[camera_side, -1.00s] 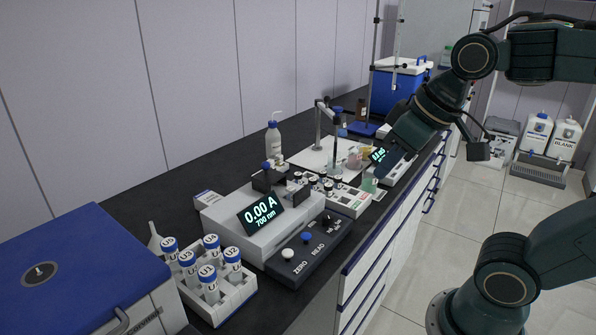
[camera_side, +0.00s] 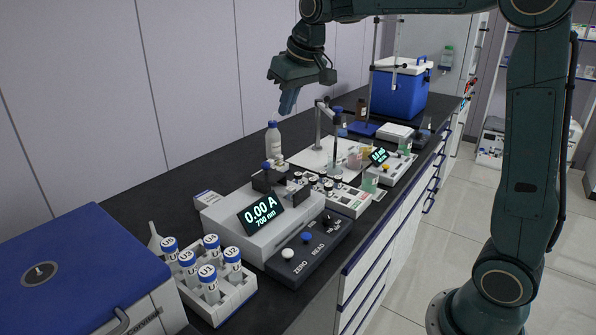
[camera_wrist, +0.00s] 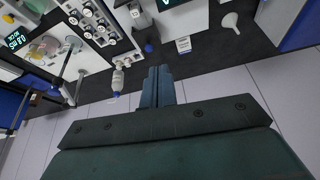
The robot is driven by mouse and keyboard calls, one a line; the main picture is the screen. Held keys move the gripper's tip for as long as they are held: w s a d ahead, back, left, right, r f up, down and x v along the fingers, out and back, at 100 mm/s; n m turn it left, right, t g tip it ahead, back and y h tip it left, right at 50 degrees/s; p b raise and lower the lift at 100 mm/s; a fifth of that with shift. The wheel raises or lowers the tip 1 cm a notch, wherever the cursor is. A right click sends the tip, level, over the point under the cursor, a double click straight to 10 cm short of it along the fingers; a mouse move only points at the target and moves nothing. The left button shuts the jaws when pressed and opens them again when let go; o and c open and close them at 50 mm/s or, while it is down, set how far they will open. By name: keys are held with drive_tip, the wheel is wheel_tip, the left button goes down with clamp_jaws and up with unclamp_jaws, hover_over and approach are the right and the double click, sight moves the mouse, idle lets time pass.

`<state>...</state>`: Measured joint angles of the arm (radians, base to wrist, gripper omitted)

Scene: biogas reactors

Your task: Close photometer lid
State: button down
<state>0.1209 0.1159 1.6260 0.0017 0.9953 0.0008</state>
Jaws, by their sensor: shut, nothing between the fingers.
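The photometer (camera_side: 232,218) is a white box on the dark bench, with a lit screen (camera_side: 261,213) reading 0.00 A, 700 nm. Its dark lid with a blue knob (camera_side: 267,167) is at the back of its top; it looks raised, though its exact angle is hard to tell. In the wrist view the photometer (camera_wrist: 185,20) is at the top edge, with the blue knob (camera_wrist: 149,47) below and left of it. My gripper (camera_side: 287,106) is shut and empty, fingers pointing down, high above the back of the bench. The shut fingers (camera_wrist: 157,72) also show in the wrist view.
A wash bottle (camera_side: 273,140) stands behind the photometer, below my gripper. A vial rack (camera_side: 239,293) and a blue-lidded box (camera_side: 75,255) are in front. A stand (camera_side: 319,130), vials and a small meter (camera_side: 388,168) are beyond. A button panel (camera_side: 310,250) adjoins the photometer.

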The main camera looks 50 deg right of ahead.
drive_tip(key=w+d+f, duration=0.3)
drive_tip(key=w+f, duration=0.1)
drive_tip(key=w, duration=0.3)
drive_tip(key=w+d+f, duration=0.3)
drive_tip(key=w+f, duration=0.1)
drive_tip(key=w, duration=0.4)
drive_tip(key=shift+d+f+m+g, duration=0.2)
drive_tip(key=shift+m+g, duration=0.1)
drive_tip(key=shift+m, duration=0.1)
drive_tip(key=shift+f, duration=0.1)
hover_over(263, 172)
drive_tip(key=shift+w+a+f, duration=0.1)
drive_tip(key=shift+f, duration=4.8)
